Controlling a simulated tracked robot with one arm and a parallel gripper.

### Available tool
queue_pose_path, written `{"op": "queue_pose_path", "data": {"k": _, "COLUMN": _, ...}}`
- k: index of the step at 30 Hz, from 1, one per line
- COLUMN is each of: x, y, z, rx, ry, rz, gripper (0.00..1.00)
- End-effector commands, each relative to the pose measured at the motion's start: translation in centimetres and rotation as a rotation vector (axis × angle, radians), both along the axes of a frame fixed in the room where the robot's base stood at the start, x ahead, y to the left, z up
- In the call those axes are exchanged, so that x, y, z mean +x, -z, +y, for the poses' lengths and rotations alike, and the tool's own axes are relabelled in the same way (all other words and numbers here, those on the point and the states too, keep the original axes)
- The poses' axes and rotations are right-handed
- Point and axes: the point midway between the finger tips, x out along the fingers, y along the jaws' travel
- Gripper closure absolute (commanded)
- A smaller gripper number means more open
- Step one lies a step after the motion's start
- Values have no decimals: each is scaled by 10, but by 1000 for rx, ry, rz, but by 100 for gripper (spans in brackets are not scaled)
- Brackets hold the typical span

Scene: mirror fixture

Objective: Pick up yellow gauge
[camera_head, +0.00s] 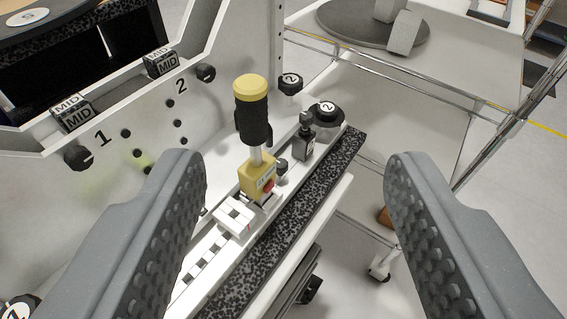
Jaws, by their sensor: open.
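The yellow gauge (257,175) stands on the white rail of the fixture, near the picture's middle. It has a yellow block body, a thin silver stem, a black grip and a yellow cap on top, and it looks roughly upright. A small red part shows on its lower right side. My gripper (295,165) is open, with one grey studded finger at left and one at right. The gauge lies in the view between the fingers, nearer the left one, and neither finger appears to touch it. Nothing is held.
A white panel (110,180) with black knobs and holes rises at left. A small black device (304,138) stands on the rail behind the gauge. A speckled black strip (290,225) runs along the rail. A white shelf cart (410,100) with metal bars stands at right.

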Motion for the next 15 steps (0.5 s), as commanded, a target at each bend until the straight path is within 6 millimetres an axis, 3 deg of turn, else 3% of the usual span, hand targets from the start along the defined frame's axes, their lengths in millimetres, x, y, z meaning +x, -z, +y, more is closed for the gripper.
{"op": "queue_pose_path", "data": {"k": 2, "x": 15, "y": -8, "z": -8, "rx": -9, "ry": 3, "rz": 16, "gripper": 46}}
{"op": "queue_pose_path", "data": {"k": 9, "x": 49, "y": 8, "z": -21, "rx": -31, "ry": -13, "rz": 55, "gripper": 46}}
{"op": "queue_pose_path", "data": {"k": 15, "x": 67, "y": 22, "z": -21, "rx": -35, "ry": -54, "rz": 85, "gripper": 46}}
